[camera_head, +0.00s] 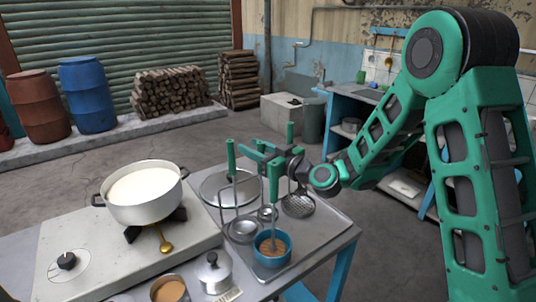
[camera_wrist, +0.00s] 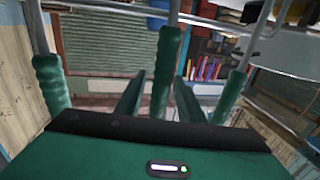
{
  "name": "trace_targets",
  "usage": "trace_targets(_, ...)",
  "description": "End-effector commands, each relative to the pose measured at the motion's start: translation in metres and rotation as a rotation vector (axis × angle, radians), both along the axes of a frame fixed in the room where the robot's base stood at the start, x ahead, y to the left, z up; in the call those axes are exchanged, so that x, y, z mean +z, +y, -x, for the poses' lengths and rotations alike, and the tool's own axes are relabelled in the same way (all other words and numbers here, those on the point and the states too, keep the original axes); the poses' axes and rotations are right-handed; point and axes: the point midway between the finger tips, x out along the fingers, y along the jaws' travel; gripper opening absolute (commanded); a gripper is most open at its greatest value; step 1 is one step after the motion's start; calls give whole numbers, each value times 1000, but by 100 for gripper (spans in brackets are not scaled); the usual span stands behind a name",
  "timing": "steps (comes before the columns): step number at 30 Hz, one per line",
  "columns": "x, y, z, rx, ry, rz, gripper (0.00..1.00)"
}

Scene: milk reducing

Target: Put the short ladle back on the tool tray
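Three green-handled tools stand upright by the metal tool tray (camera_head: 325,232). The left handle (camera_head: 231,156) has a thin shaft running down toward a steel bowl (camera_head: 243,229). The front handle (camera_head: 274,185) stands above a blue cup (camera_head: 271,259) of brown contents. The back handle (camera_head: 290,132) is partly hidden by my gripper (camera_head: 258,150). I cannot tell which is the short ladle. In the wrist view, my gripper (camera_wrist: 160,88) has its fingers apart. A green handle (camera_wrist: 167,62) shows between them, with a visible gap to the left finger. Other handles (camera_wrist: 50,85) (camera_wrist: 231,92) flank the fingers.
A pot of milk (camera_head: 144,192) sits on the stove (camera_head: 70,235) at the left. A lidded canister (camera_head: 214,272) and a cup of brown liquid (camera_head: 169,289) stand in front. A skimmer (camera_head: 298,205) and a large round lid (camera_head: 212,188) are close around the gripper.

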Motion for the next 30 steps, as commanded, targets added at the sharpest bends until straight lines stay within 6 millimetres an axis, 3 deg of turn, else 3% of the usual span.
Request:
trace_targets(15,0,-67,62,-6,4,-1,35)
trace_targets(21,0,-80,77,-3,2,-1,35)
trace_targets(30,1,-83,81,-1,1,-1,35)
